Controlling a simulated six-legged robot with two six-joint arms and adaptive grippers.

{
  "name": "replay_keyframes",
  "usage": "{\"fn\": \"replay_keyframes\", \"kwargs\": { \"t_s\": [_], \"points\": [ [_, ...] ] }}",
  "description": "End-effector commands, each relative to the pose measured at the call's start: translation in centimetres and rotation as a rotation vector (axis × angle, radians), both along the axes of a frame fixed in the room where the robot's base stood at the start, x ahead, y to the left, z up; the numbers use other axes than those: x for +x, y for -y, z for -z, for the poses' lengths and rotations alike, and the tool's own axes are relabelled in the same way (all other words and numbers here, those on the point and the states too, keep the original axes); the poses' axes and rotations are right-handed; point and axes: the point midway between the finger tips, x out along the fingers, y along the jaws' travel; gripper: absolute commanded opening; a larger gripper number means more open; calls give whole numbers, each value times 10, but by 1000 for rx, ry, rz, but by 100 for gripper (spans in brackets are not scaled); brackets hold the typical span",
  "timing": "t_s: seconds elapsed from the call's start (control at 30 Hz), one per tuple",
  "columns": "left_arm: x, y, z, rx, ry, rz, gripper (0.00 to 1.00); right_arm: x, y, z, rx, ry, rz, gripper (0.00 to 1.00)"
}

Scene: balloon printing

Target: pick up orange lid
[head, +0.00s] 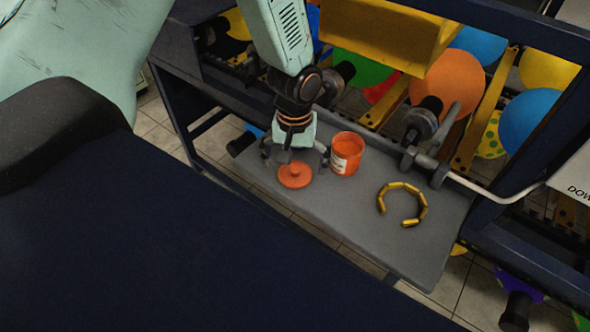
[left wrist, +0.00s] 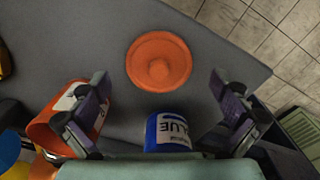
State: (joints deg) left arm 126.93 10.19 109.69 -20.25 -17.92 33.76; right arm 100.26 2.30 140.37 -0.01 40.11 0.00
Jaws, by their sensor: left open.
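The round orange lid (head: 295,176) lies flat on the grey shelf with its knob up. It also shows in the left wrist view (left wrist: 160,60), near the upper middle. My left gripper (head: 297,155) points down just above and behind the lid, open and empty. In the left wrist view its two fingers (left wrist: 152,100) are spread wide, with the lid ahead of the gap between them. An orange jar (head: 347,154) with a white label stands right of the gripper in the head view. My right gripper is not in view.
The grey shelf (head: 365,235) has free room in front of the jar. A broken ring of gold pieces (head: 402,204) lies to the right. A blue labelled container (left wrist: 167,131) stands near the gripper's base in the left wrist view. Balloons on a dark frame (head: 450,85) stand behind.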

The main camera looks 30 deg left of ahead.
Motion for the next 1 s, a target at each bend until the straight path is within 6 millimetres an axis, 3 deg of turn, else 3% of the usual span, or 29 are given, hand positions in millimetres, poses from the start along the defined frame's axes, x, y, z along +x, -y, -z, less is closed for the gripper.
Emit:
{"fn": "replay_keyframes", "kwargs": {
  "t_s": [0.3, 0.83, 1.0],
  "points": [
    [3, -1, 5, 1, 2, 2, 99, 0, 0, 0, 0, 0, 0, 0],
    [3, -1, 5, -1, 1, 1, 54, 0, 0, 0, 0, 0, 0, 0],
    [3, -1, 5, -1, 1, 1, 50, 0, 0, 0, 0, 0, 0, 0]
  ]
}}
